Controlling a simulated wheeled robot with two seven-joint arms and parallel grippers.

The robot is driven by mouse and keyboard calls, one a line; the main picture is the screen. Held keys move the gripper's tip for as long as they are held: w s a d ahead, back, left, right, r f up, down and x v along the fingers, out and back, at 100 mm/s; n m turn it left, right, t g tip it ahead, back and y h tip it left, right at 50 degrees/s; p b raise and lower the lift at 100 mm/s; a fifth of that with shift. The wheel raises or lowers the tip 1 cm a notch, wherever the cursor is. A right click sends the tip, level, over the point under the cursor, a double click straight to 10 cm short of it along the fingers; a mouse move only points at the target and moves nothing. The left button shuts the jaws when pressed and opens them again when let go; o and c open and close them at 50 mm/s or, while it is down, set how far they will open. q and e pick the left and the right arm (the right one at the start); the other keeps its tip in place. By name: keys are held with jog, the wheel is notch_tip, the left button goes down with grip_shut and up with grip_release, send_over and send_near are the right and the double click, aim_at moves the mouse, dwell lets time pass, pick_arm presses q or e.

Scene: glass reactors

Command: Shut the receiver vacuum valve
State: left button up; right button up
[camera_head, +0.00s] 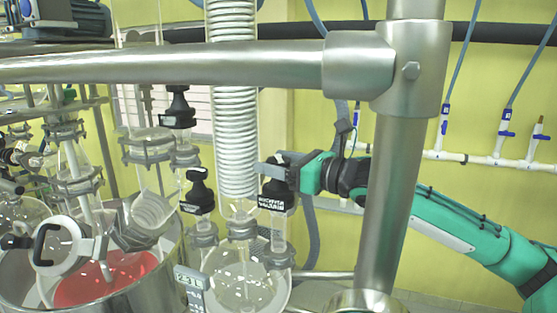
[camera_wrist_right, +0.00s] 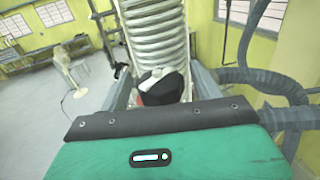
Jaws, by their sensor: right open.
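A black valve knob with a black label (camera_head: 277,194) tops a glass neck right of the coiled condenser in the head view; I take it for the receiver vacuum valve, though its lettering is hard to read. My right gripper (camera_head: 274,169) is at its top. In the right wrist view the open fingers of this gripper (camera_wrist_right: 162,78) stand on either side of a black knob (camera_wrist_right: 163,91) with a pale top. Whether the fingers touch it I cannot tell. My left gripper is not in view.
Two similar black valves (camera_head: 178,108) (camera_head: 198,193) stand left of the condenser coil (camera_head: 235,130). A thick steel frame (camera_head: 395,180) crosses in front of my right arm. A glass receiver (camera_head: 245,285) hangs below. A vessel with red liquid (camera_head: 105,280) is at left.

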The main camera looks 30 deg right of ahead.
jog(key=c, duration=1)
jog(key=shift+m+h, duration=0.3)
jog(key=shift+h, duration=0.1)
jog(key=m+t+h, duration=0.1)
jog(key=m+h, duration=0.1)
jog(key=h, duration=0.2)
jog(key=m+t+h, duration=0.1)
jog(key=m+h, duration=0.2)
jog(key=shift+a+r+t+h, duration=0.1)
jog(key=shift+a+t+h, duration=0.05)
jog(key=shift+t+h, duration=0.2)
jog(key=m+h, duration=0.2)
jog(key=h, duration=0.1)
jog(key=m+g+h, duration=0.1)
jog(key=m+h, duration=0.1)
jog(key=h, duration=0.2)
jog(key=shift+m, duration=0.4)
jog(key=m+g+h, duration=0.2)
jog(key=h, duration=0.1)
jog(key=m+g+h, duration=0.3)
jog(key=h, duration=0.1)
jog(key=shift+f+m+g, duration=0.2)
jog(key=shift+m+g, duration=0.05)
jog(key=shift+m, duration=0.05)
jog(key=shift+m+g+h, duration=1.85)
jog(key=shift+m+g, duration=0.25)
jog(key=shift+g, duration=0.6)
jog(key=shift+r+g, duration=0.1)
jog(key=shift+g, duration=0.2)
